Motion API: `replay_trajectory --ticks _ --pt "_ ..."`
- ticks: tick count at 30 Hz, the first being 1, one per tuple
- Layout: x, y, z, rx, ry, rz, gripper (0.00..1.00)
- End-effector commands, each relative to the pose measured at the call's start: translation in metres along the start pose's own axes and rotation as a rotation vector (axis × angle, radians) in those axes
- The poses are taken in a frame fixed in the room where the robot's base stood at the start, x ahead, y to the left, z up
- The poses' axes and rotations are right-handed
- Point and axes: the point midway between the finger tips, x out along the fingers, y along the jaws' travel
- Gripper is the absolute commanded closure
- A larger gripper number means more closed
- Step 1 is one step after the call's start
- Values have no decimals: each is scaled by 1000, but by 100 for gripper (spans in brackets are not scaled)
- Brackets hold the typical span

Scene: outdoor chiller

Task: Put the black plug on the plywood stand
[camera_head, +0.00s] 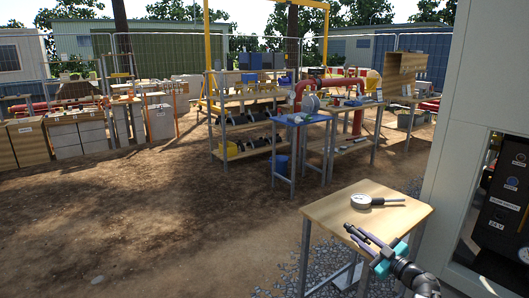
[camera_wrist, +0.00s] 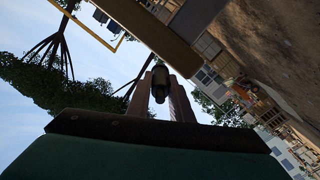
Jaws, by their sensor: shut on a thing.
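The plywood stand (camera_head: 333,207) is a small table with a light wood top and grey metal legs, at the lower right of the head view. A round white-faced gauge (camera_head: 362,201) lies on its top. My gripper (camera_head: 357,233) is over the front edge of the stand, pointing up and left in the picture. In the wrist view my gripper (camera_wrist: 161,101) is shut on a dark, rounded piece, the black plug (camera_wrist: 160,78), held between the two fingers. The plug is hard to make out in the head view, and its height above the top cannot be told.
A pale cabinet (camera_head: 465,110) with an open bay and a black panel (camera_head: 500,205) stands close on the right. A blue-topped table (camera_head: 302,119) and loaded shelves (camera_head: 248,155) stand farther back. The dirt ground to the left is clear.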

Motion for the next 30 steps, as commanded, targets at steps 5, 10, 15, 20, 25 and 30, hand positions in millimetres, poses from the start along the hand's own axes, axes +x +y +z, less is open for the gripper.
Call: replay_trajectory --ticks 5,10,15,20,25,30 --pt "-6 -44 -11 1 75 -132 100" --pt "-17 -83 -19 0 146 -256 100" --pt "-27 -112 -25 0 204 -353 100" --pt "-33 -124 -30 -1 233 -404 100" --pt "-35 -126 -33 -1 241 -417 100" --pt "-35 -126 -33 -1 240 -416 100"
